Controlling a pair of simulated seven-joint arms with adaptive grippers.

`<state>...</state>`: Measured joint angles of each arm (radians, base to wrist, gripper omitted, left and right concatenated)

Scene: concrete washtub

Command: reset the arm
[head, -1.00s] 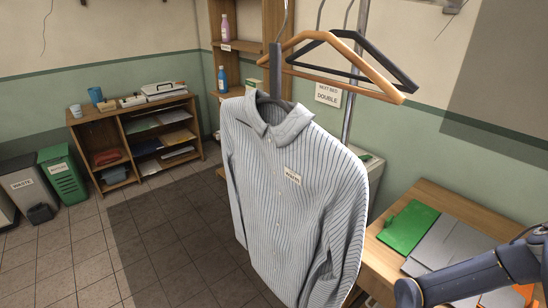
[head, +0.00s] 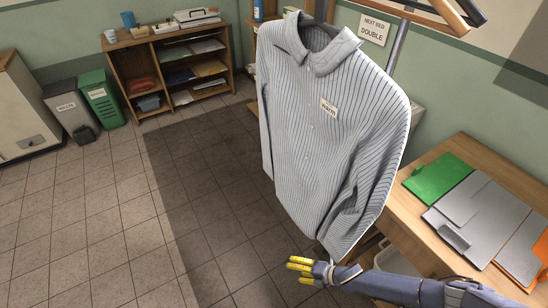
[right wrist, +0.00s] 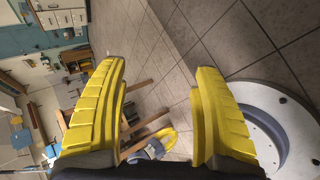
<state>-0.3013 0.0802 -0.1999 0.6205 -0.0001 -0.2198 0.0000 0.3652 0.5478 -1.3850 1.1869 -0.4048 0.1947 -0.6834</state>
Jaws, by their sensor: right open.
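My right gripper (head: 304,267) is in the lower middle of the head view, at the end of my blue-grey arm from the right. Its yellow fingers are open and empty. In the right wrist view the two yellow fingers (right wrist: 158,110) stand wide apart with nothing between them. The gripper appears just below the hanging striped shirt (head: 325,120) in the head view; I cannot tell how far apart they are in depth. My left gripper is not in the head view. A small yellow-tipped part at the bottom of the right wrist view is too unclear to name.
A low shelf (head: 165,70) and a green bin (head: 99,97) stand at the back left. The tiled floor at left is clear.

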